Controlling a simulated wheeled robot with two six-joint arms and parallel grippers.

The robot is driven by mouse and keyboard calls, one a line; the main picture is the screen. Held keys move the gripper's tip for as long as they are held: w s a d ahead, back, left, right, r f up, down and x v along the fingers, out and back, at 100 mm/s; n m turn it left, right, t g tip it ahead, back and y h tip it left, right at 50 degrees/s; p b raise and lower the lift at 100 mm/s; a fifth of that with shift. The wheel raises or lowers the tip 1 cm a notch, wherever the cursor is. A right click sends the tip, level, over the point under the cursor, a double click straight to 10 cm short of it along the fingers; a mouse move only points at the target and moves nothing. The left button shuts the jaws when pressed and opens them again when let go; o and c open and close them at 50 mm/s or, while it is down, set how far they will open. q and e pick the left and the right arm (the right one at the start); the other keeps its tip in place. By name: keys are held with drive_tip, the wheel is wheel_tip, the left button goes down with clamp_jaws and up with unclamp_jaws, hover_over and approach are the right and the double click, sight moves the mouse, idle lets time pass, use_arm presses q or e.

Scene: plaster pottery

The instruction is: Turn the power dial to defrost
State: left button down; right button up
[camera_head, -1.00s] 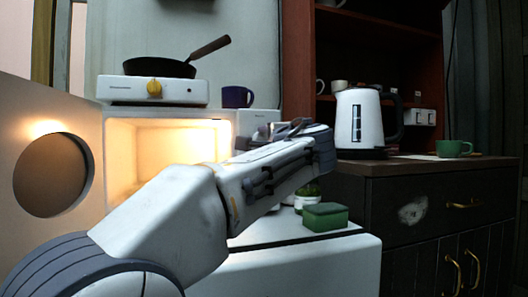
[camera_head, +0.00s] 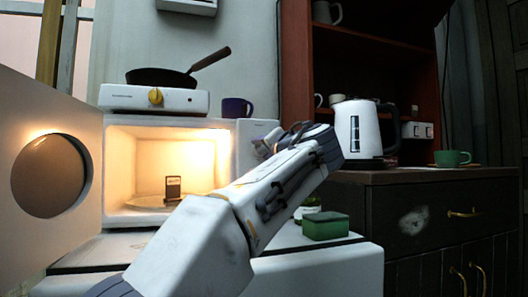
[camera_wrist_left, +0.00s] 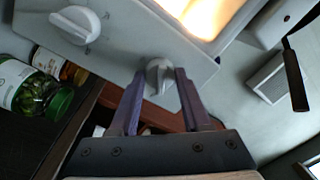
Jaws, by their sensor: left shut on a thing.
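The white microwave (camera_head: 112,170) stands open, its inside lit. Its control panel (camera_head: 243,140) is right of the opening, mostly behind my left arm. In the left wrist view, the panel carries two pale dials. One grey-white dial (camera_wrist_left: 160,76), at the panel's upper end, is between the fingers of my left gripper (camera_wrist_left: 158,90), which is shut on it. The other dial (camera_wrist_left: 76,25) is free, with small marks around it that I cannot read. In the head view, my left gripper (camera_head: 263,147) is at the panel. My right gripper is out of view.
The open microwave door (camera_head: 45,120) fills the left. A green box (camera_head: 325,226) is below my arm; a kettle (camera_head: 358,130) stands right.

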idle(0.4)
use_arm(q)
drive_tip(key=shift+c, duration=1.8)
unclamp_jaws()
drive_tip(key=v, duration=1)
drive_tip(key=shift+s+b, duration=0.2)
drive_tip(key=shift+b, duration=0.15)
drive_tip(key=shift+f, duration=0.1)
